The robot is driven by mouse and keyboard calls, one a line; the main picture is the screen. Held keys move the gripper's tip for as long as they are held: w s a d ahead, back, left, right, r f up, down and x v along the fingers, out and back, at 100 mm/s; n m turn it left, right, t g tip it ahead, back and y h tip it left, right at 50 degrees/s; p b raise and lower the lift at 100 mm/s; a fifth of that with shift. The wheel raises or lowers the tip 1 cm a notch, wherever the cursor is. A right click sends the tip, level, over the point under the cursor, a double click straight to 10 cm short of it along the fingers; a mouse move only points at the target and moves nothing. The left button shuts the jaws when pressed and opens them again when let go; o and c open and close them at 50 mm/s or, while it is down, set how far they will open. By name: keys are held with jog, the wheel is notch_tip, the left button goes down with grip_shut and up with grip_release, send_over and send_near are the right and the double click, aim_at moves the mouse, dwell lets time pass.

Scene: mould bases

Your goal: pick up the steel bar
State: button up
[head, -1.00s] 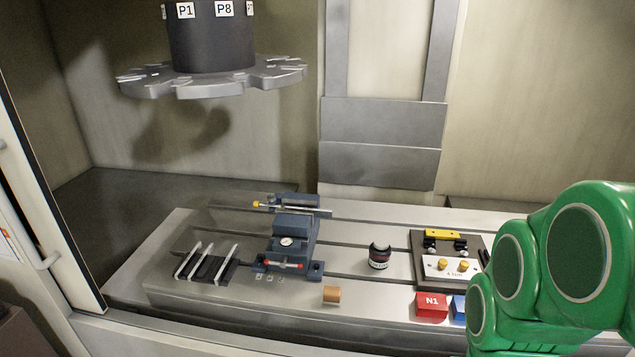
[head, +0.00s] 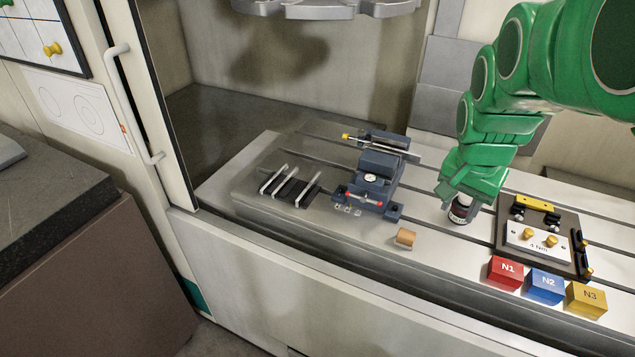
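Several thin steel strips (head: 273,180) stand on edge in a black rack at the left of the slotted machine table. A long silver bar (head: 383,144) with a yellow tip lies across the back of the blue-grey vise (head: 376,166). I cannot tell which of these is the steel bar. My gripper (head: 452,203) is at the end of the green arm, right of the vise and well apart from both. It hangs at or in front of a dark jar (head: 462,210) and hides part of it. Its fingers are too unclear to tell open from shut.
A copper-coloured cylinder (head: 405,238) stands at the table's front. Red (head: 505,271), blue (head: 546,286) and yellow (head: 587,299) blocks sit at the front right, before a dark fixture plate (head: 511,220). A grey toolholder disc (head: 330,8) hangs above. The white door (head: 150,110) edges the left.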

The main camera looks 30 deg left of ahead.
jog(key=shift+n+t, duration=0.8)
jog(key=shift+t, duration=0.1)
jog(key=w+a+f, duration=0.2)
jog(key=w+a, duration=0.2)
jog(key=a, duration=0.4)
jog(key=w+a+f, duration=0.1)
jog(key=w+a, duration=0.3)
jog(key=a, duration=0.4)
jog(key=w+a+f, duration=0.2)
jog(key=w+a, duration=0.3)
jog(key=a, duration=0.4)
jog(key=shift+a+f, duration=0.1)
jog(key=shift+f, duration=0.25)
jog(key=n, duration=0.1)
send_near(318, 175)
jog(key=x, duration=0.3)
jog(key=shift+s+d+f, duration=0.1)
jog(key=shift+d+f, duration=0.2)
jog(key=shift+d, duration=0.05)
jog(key=shift+a+x, duration=0.2)
jog(key=shift+x, duration=1.1)
jog(key=shift+a+x, duration=0.2)
jog(key=shift+x, duration=1.15)
jog(key=shift+r, duration=0.1)
grip_shut()
jog(key=shift+t, duration=0.3)
